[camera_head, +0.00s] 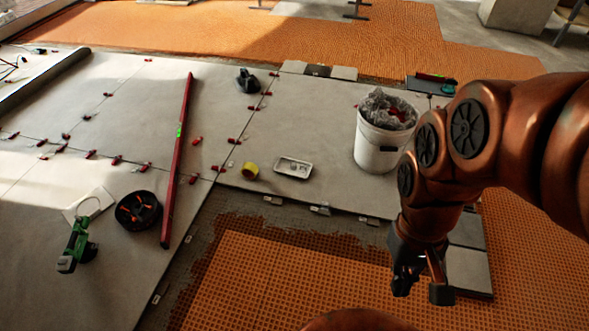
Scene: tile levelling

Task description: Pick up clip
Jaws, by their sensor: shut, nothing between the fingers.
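Several small pale clips sit along the front edge of the laid tiles, one at the left (272,200), one in the middle (320,210) and one nearer my arm (368,220). A white tray (281,172) on the tiles holds a few small light pieces, too small to identify. Small red pieces (221,169) stand along the tile joints. My gripper (421,285) points down at the right, in front of the tile edge and right of the pale clips. It is shut and empty, apart from all of them.
A white bucket (374,158) with a crumpled grey liner stands left of my arm. A yellow roll (251,170), a long red level (178,160), a black round container (138,210) and a green tool (77,243) lie on the tiles. Orange matting (270,285) in front is clear.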

